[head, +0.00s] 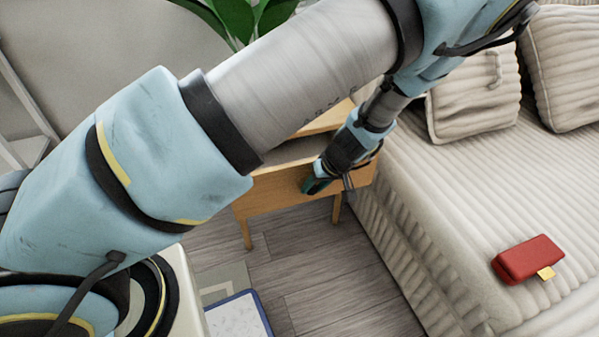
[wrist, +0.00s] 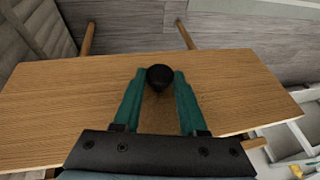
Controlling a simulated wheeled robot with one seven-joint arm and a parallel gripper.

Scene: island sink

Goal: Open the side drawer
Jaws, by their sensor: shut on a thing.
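The side drawer is in a small wooden side table (head: 330,120) beside the bed. Its wooden front (head: 268,192) stands out from under the tabletop, and a grey gap shows behind it in the head view. The front also fills much of the wrist view (wrist: 70,100). My gripper (head: 313,186) is at the drawer front. In the wrist view, its green fingers (wrist: 160,77) are shut on the round black knob (wrist: 159,78), one finger on each side. In the head view the knob is hidden by my gripper, and my arm covers part of the table.
The bed (head: 430,200) with ribbed bedding stands close on the right, with cushions (head: 475,90) and a red case (head: 528,260) on it. A plant (head: 238,15) is behind the table. A blue-edged white item (head: 238,315) lies low in front. Wooden floor (head: 320,270) in front is clear.

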